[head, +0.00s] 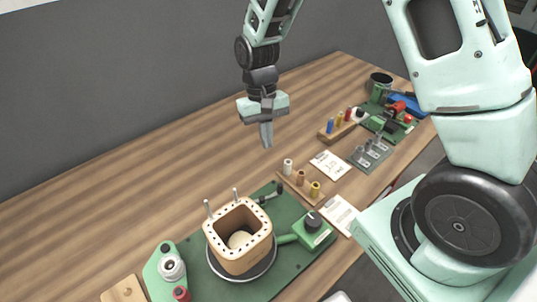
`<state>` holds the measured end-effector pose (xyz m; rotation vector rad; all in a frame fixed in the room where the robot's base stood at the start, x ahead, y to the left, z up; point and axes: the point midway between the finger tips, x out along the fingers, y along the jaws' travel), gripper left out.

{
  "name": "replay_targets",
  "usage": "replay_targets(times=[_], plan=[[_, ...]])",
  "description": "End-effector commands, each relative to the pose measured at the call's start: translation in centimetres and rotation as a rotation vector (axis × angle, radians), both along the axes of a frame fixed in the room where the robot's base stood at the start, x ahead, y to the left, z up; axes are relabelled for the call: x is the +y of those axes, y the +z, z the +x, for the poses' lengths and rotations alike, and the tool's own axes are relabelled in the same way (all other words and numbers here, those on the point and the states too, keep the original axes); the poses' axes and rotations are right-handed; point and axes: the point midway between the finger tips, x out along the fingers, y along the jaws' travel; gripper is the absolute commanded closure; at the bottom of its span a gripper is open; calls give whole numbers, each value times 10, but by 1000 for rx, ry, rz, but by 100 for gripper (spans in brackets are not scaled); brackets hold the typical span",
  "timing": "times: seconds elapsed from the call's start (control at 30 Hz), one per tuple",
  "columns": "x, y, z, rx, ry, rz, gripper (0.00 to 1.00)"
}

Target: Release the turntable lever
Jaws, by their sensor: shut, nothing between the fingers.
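A square wooden coil former (240,238) with a hollow middle and a ring of dark holes in its rim stands on a round dark turntable (256,274) on the green mat (288,208). Two thin upright pins stand at its far side. A green block with a black knob (313,221) is right of it, with a green arm (288,239) reaching toward the turntable. A small black lever-like piece (270,194) lies behind the former. I cannot tell for sure which piece is the lever. My gripper (266,145) is shut and empty, pointing down above the table, apart from these things.
A green spool stand (168,268) is left of the turntable. A wooden rack of small spools (301,182) and white cards (330,165) lie to the right. More racks, tools and a dark pot (380,82) stand farther back. The left tabletop is clear.

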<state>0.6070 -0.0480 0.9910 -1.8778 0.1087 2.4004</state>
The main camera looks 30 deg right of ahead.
Motion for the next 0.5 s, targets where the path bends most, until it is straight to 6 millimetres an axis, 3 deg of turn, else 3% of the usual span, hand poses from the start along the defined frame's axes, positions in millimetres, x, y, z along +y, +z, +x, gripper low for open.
replay_targets(times=[0.2,0.5], plan=[[-1,18,5,1,-1,0,100],[-1,21,5,1,-1,0,100]])
